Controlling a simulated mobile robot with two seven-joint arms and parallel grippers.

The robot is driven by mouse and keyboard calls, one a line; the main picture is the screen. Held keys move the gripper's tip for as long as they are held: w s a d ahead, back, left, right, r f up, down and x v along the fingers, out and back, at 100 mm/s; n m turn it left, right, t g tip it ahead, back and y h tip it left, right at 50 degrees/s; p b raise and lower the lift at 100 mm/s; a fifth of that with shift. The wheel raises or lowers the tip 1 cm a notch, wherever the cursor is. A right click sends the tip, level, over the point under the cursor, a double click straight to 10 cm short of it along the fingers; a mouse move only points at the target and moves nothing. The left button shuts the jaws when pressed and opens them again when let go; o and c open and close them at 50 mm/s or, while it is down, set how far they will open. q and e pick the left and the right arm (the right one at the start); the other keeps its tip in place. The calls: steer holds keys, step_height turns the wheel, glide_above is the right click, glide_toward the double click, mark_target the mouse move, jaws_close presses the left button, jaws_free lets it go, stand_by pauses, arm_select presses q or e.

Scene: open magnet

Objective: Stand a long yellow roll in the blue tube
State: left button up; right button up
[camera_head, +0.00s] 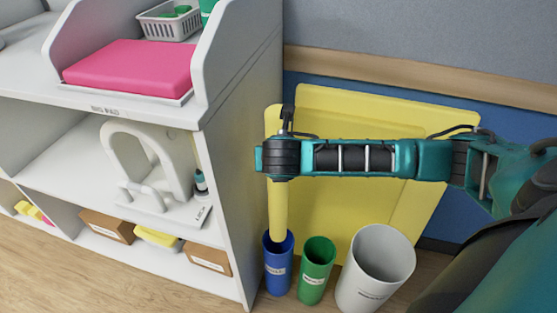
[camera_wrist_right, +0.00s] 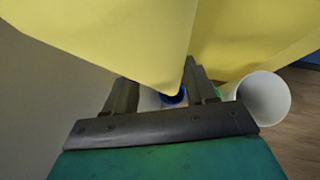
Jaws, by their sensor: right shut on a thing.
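The long yellow roll (camera_head: 278,208) stands nearly upright in the head view. Its lower end meets the mouth of the blue tube (camera_head: 278,272); how far it reaches inside is hard to tell. My right gripper (camera_head: 280,150) is shut on the upper part of the roll, its arm coming in level from the right. In the right wrist view, yellow fills the space above and between the fingers (camera_wrist_right: 160,95). A small piece of the blue tube (camera_wrist_right: 176,98) shows between them. My left gripper is out of view.
A green tube (camera_head: 315,272) and a wider white bin (camera_head: 375,270) stand right of the blue tube. A white shelf unit (camera_head: 245,180) stands close on the left. Large yellow boards (camera_head: 400,210) lean on the wall behind.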

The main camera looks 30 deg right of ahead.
steer(key=f, duration=0.2)
steer(key=b, duration=0.5)
glide_above(278, 218)
steer(key=shift+f, duration=5.15)
steer(key=shift+f+b, duration=1.95)
steer(key=shift+f, duration=2.4)
steer(key=shift+f+b, duration=0.45)
steer(key=shift+f, duration=0.35)
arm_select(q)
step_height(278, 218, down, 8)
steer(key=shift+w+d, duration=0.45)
arm_select(e)
steer(key=shift+f, duration=0.35)
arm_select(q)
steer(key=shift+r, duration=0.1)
